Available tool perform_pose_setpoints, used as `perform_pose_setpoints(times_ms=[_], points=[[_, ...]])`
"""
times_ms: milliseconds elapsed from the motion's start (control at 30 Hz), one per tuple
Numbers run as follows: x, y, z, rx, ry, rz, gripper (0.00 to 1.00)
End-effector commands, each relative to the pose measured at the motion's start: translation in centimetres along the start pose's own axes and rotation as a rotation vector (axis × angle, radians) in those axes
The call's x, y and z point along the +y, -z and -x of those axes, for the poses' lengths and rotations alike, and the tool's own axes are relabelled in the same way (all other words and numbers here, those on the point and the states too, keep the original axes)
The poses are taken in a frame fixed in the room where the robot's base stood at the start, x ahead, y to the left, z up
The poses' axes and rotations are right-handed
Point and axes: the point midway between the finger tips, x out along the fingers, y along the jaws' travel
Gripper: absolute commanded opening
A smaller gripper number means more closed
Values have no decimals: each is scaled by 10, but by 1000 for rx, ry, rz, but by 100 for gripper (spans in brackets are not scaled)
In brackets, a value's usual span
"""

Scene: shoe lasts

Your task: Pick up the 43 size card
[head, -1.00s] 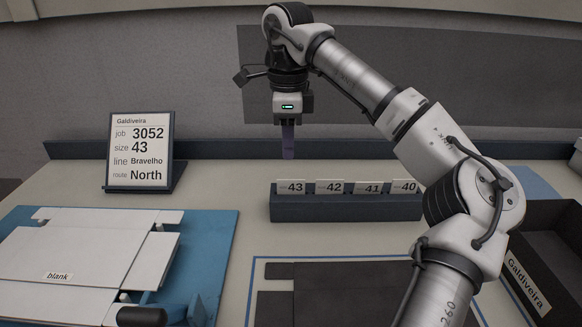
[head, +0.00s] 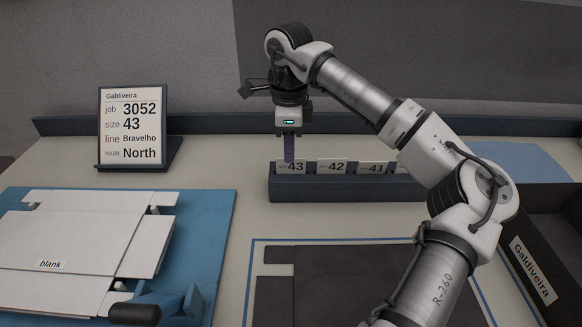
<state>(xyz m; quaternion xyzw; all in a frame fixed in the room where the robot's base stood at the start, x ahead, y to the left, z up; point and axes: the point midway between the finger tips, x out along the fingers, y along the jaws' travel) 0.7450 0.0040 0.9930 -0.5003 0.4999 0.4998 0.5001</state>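The 43 size card (head: 297,168) is white with dark numerals. It stands upright in the leftmost slot of a dark card rack (head: 340,188). My gripper (head: 289,158) points down directly above this card, its fingertips at the card's top edge or just in front of or behind it. The fingers appear edge-on as one narrow bluish strip, so I cannot tell their gap or whether they touch the card. The 42 card (head: 333,167) and 41 card (head: 376,168) stand to the right; my arm hides most of the rack's right end.
A job sign (head: 133,125) reading size 43 stands at the back left. A blue board (head: 215,220) with white panels marked blank (head: 80,245) lies at the left. A dark box labelled Galdiveira (head: 533,268) is at the right. A low ledge runs behind the rack.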

Motion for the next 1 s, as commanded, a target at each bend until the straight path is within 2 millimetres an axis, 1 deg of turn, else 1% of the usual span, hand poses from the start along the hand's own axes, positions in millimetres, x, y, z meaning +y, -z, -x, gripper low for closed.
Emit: perform_pose_setpoints(times_ms=[200,300,400,567,800,1000], points=[[1,4,-32,-2,-3,1,29],[1,4,-41,-1,-2,1,29],[1,4,-45,-1,-1,0,29],[1,4,-45,0,0,0,29],[1,4,-45,-1,0,0,0],[1,4,-45,0,0,0,0]])
